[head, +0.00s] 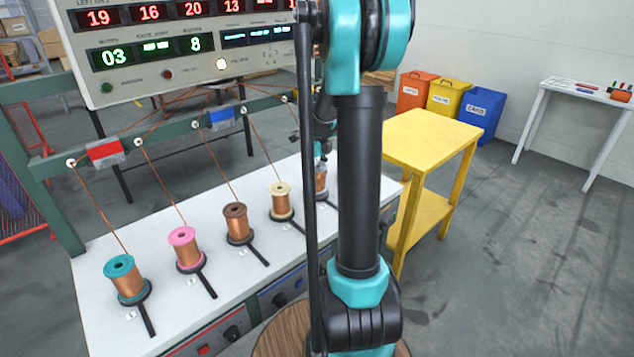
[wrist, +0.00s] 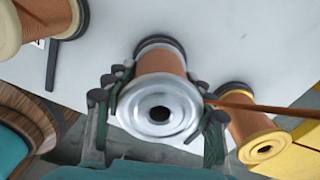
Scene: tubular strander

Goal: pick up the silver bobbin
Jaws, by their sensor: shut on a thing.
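The silver bobbin (wrist: 160,108), copper-wound with a silver flange and a dark centre hole, is in the middle of the wrist view. My gripper (wrist: 161,88) has its dark fingers closed on both sides of it, around the copper winding. Behind its far end is a dark round holder (wrist: 158,42); I cannot tell whether the bobbin still touches it. In the head view the silver bobbin (head: 321,180) shows only partly, at the far end of the row, with my arm covering the rest.
A cream bobbin (head: 281,200) stands to the left and a yellow-flanged bobbin (wrist: 256,138) close on the right. Brown, pink and teal bobbins stand further along the white bench (head: 110,240). Copper wires run up to a green rail (head: 180,128). A yellow table (head: 432,138) stands beyond the bench.

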